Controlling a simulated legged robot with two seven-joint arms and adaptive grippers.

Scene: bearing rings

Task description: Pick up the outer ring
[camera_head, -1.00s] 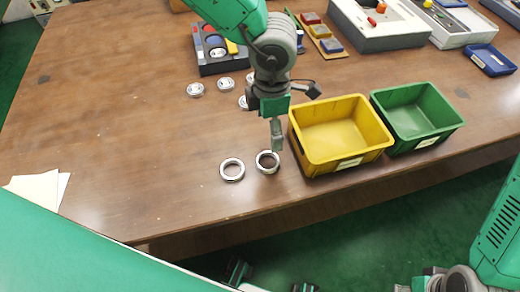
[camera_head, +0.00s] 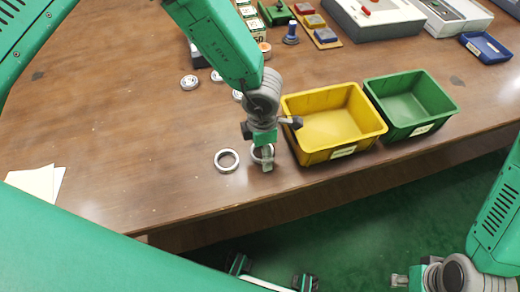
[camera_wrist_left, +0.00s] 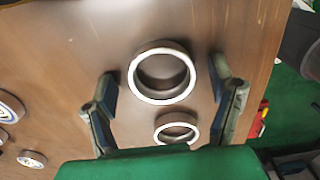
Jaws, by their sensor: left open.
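Two metal rings lie flat near the table's front edge. One ring (camera_head: 227,160) lies to the left in the head view. The other ring (camera_head: 256,153) is partly hidden by my left gripper (camera_head: 267,167), which points down over it. In the left wrist view, a larger-looking ring (camera_wrist_left: 162,99) sits between the two spread fingers, apart from both. A smaller-looking ring (camera_wrist_left: 176,139) lies below it, close to the green gripper body. I take the larger one as the outer ring. My left gripper is open and empty. My right gripper (camera_head: 400,281) is at the bottom right, its jaws unclear.
A yellow bin (camera_head: 340,150) stands just right of the rings, close to my left gripper, with a green bin (camera_head: 408,130) beside it. Silver discs (camera_head: 189,82) lie behind the rings. Paper sheets (camera_head: 38,183) lie at the left. The table between is clear.

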